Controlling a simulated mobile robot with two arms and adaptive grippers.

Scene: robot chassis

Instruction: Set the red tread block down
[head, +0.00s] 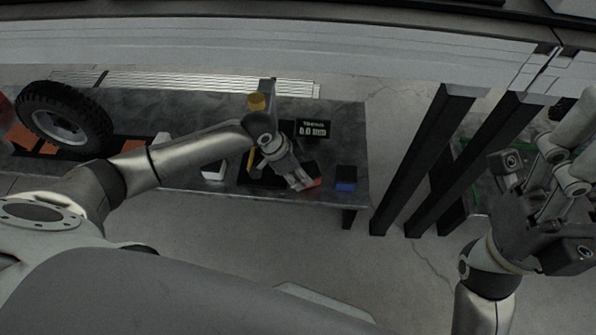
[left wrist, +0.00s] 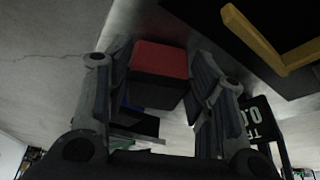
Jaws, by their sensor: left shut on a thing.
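The red tread block (head: 313,174) is a small block with a red face and dark sides, near the front right of the grey workbench (head: 345,120). My left gripper (head: 299,179) is shut on it. In the left wrist view the block (left wrist: 160,60) sits between the two fingers, red face away from the palm. I cannot tell whether its underside touches the bench. My right gripper (head: 545,180) is far to the right, away from the bench; its fingertips overlap and its opening is unclear.
A blue-faced block (head: 346,179) stands just right of the red one. Behind is a black display (head: 313,129); a yellow-topped part (head: 257,102) stands to its left. A white block (head: 214,170) and a wheel (head: 65,118) are farther left. Dark posts (head: 425,155) rise right of the bench.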

